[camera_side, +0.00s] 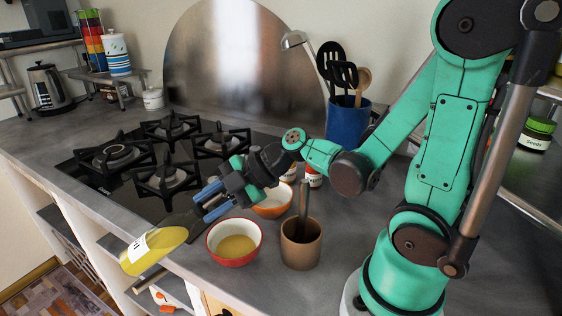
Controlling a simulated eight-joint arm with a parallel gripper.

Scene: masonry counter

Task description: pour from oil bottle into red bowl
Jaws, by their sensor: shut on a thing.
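The oil bottle (158,247) is yellow with a white label and is tipped far over, nearly level. Its wide body sticks out past the counter's front edge. Its narrower end points up and right to my gripper (212,201), whose blue fingers are shut on it. The exact grip and the bottle's mouth are hard to make out. The red bowl (222,257) stands upright on the counter, just right of and below my gripper. A yellow-tan, liquid-looking layer lies inside it. The bottle's body is left of the bowl, not over it.
A brown cup (301,252) with a stick-like tool stands right of the red bowl. An orange bowl (272,203) and small jars (313,176) are behind it. A gas hob (165,178) lies behind left. A blue utensil holder (346,123) stands at the back.

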